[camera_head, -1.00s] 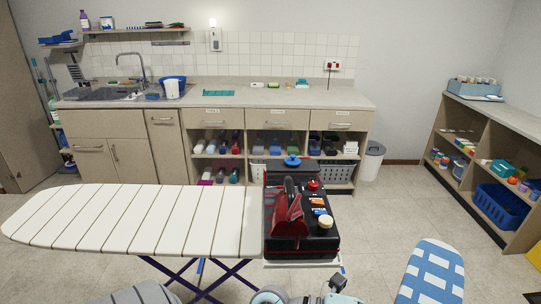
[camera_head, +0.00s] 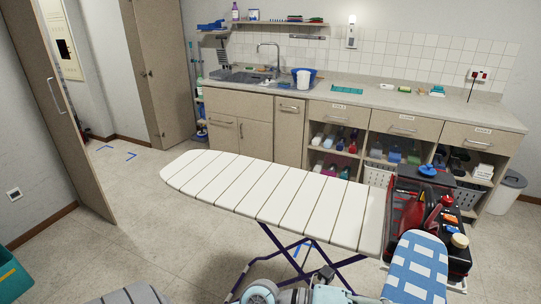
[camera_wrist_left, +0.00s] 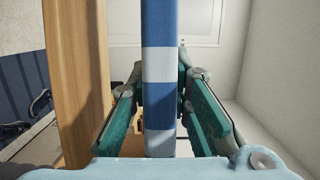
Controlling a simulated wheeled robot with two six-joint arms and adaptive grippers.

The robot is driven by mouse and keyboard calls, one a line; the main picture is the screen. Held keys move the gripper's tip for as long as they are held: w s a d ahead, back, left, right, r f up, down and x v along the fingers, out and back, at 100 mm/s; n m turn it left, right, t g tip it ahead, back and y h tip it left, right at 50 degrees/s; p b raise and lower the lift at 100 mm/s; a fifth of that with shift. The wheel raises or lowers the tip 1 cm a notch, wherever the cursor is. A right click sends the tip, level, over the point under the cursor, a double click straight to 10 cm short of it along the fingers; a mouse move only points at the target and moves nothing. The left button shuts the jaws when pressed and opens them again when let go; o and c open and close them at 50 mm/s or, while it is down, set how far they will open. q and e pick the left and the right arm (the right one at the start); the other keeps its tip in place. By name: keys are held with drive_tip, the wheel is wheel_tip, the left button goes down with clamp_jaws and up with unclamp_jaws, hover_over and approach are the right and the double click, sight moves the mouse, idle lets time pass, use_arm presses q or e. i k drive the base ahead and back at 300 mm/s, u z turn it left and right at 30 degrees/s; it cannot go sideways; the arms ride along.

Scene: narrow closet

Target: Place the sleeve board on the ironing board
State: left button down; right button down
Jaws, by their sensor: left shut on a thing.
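The sleeve board (camera_head: 415,270) has a blue-and-white checked cover and shows at the lower right of the head view, in front of the iron station. In the left wrist view the sleeve board (camera_wrist_left: 158,65) stands as a narrow checked strip between the green fingers. My left gripper (camera_wrist_left: 162,100) is shut on it. The ironing board (camera_head: 275,200) is white with dark stripes and lies left of the sleeve board, its left and middle top bare. The gap between the two boards is hard to judge. My right gripper is not in view.
A black and red iron station (camera_head: 407,205) with an iron (camera_head: 437,214) and small items takes up the ironing board's right end. A grey padded thing (camera_head: 130,295) is at the lower left. A counter (camera_head: 380,97) runs along the back.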

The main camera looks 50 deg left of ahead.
sight(259, 184)
drive_tip(key=u, duration=0.75)
drive_tip(key=i, duration=1)
